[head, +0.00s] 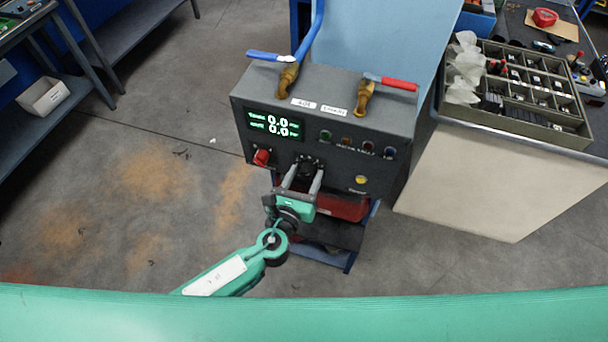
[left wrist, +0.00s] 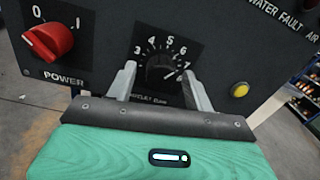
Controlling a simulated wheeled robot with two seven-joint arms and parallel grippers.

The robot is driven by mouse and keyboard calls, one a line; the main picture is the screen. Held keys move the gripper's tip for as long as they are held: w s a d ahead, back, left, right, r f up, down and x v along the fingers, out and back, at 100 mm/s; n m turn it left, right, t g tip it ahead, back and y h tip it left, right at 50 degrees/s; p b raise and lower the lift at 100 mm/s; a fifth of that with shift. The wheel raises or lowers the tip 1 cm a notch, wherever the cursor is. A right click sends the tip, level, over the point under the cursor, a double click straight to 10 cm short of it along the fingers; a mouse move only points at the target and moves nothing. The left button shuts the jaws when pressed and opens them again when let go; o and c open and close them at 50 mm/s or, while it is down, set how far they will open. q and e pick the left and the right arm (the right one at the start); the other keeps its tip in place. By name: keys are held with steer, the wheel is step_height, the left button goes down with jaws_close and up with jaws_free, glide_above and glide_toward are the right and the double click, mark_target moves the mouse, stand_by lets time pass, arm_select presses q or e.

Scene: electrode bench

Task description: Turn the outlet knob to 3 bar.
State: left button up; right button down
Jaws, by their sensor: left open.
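The black outlet knob (left wrist: 160,70) sits on the dark panel of the machine (head: 345,121), inside a dial with white numbers; 3 to 8 are readable. A pale mark shows at the knob's lower right, but its exact reading is unclear. In the head view the knob (head: 309,162) is small and partly behind my gripper. My left gripper (head: 304,171) is open, reaching up to the panel. In the left wrist view its fingers (left wrist: 158,73) stand on either side of the knob; I cannot tell whether they touch it. My right gripper is not in view.
A red power knob (left wrist: 50,40) is left of the dial, and a yellow button (left wrist: 239,90) is to its right. The display (head: 276,124) shows 0.0 twice. Blue-handled (head: 270,57) and red-handled (head: 390,82) valves are on top. A parts tray (head: 570,135) is at right.

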arm_select(q)
steer(key=shift+w, duration=0.1)
steer(key=c, duration=1)
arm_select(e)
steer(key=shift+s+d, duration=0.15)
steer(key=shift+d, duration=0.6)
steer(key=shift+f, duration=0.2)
